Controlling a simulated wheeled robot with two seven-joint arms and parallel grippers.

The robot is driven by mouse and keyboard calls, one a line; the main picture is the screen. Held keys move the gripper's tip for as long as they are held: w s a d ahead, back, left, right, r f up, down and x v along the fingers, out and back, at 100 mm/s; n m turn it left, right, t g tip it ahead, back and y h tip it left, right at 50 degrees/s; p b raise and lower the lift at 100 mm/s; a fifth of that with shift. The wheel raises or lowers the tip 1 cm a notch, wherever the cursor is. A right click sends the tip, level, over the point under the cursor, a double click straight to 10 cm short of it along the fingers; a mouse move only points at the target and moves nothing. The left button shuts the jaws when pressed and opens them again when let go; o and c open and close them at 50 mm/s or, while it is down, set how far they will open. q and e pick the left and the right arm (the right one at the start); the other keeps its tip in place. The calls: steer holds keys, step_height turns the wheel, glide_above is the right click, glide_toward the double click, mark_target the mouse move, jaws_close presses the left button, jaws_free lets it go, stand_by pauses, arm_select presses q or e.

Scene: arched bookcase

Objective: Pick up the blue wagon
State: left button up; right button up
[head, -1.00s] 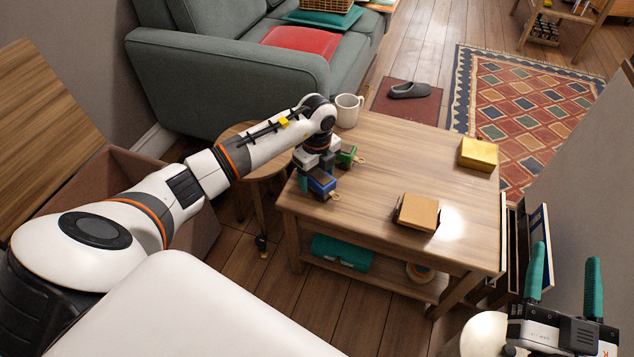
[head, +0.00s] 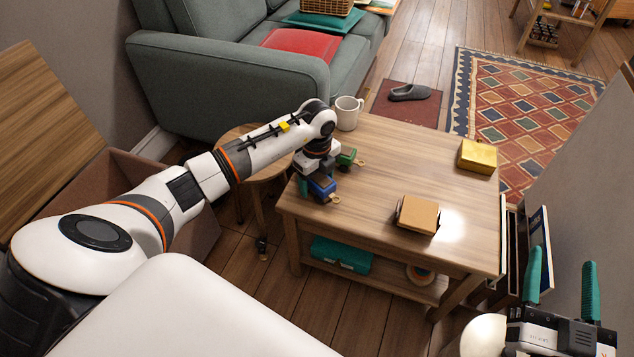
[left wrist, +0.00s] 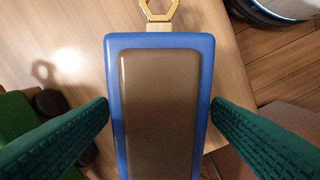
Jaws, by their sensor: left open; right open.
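The blue wagon (head: 322,187) stands on the table's near left corner, partly hidden by my left gripper in the head view. In the left wrist view the wagon (left wrist: 160,100) is a blue-rimmed tray with a brown bed and a gold hexagonal ring at its end. My left gripper (left wrist: 160,108) is open, with a green finger on each side of the wagon. Its left finger is very close to the wagon's side; touching cannot be told. My right gripper (head: 562,285) is open and empty at the lower right, away from the table.
A green wagon (head: 347,157) stands just beyond the blue one, close to my left gripper. A white mug (head: 348,112), an orange-brown box (head: 417,214) and a yellow block (head: 478,156) are on the wooden table (head: 400,160). The table's middle is clear.

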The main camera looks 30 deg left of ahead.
arm_select(q)
steer(key=shift+c, duration=0.2)
steer(key=c, duration=1.1)
